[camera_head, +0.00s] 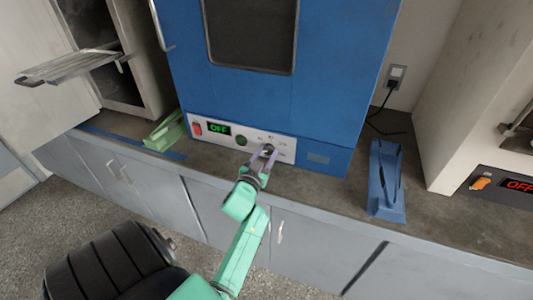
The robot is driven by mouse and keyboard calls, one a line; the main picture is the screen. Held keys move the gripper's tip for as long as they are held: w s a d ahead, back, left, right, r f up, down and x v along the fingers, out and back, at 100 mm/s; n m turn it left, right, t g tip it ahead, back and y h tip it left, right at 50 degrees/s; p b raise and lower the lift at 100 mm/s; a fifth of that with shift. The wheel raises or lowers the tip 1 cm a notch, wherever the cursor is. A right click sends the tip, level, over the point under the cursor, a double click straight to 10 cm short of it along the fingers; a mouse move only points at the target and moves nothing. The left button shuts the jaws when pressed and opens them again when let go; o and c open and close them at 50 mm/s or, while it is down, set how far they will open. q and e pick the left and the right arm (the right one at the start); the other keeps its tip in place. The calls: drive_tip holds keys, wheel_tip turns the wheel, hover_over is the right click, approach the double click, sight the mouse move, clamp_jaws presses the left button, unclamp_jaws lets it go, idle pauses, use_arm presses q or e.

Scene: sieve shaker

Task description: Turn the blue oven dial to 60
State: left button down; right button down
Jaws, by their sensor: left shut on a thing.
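The blue oven (340,65) stands on the counter, with a white control panel (199,121) along its lower front. The panel has a display (218,129) reading OFF in green, a red switch (197,128) and a round green button (241,140). The dial (268,150) is at the right part of the panel, with small marks around it too tiny to read. My left gripper (264,154) reaches up to the panel and is shut on the dial, its fingers covering part of it. My right gripper is not in view.
A blue tool or holder (386,185) lies on the counter right of the oven, and a green one (165,132) at its left. Another oven at left has an open door and a rack (72,68). A machine at right has an orange switch (480,183) and a red OFF display.

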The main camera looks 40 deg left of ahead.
use_arm(q)
drive_tip(key=m+b, duration=0.1)
drive_tip(key=m, duration=0.4)
drive_tip(key=shift+r+m+b, duration=0.1)
drive_tip(key=shift+m+b, duration=0.35)
drive_tip(key=shift+m, duration=2.05)
drive_tip(key=shift+r, duration=0.1)
drive_tip(key=shift+c, duration=2.4)
unclamp_jaws()
drive_tip(key=shift+o, duration=0.6)
drive_tip(key=shift+w+a+f, duration=0.15)
drive_tip(key=shift+f, duration=0.05)
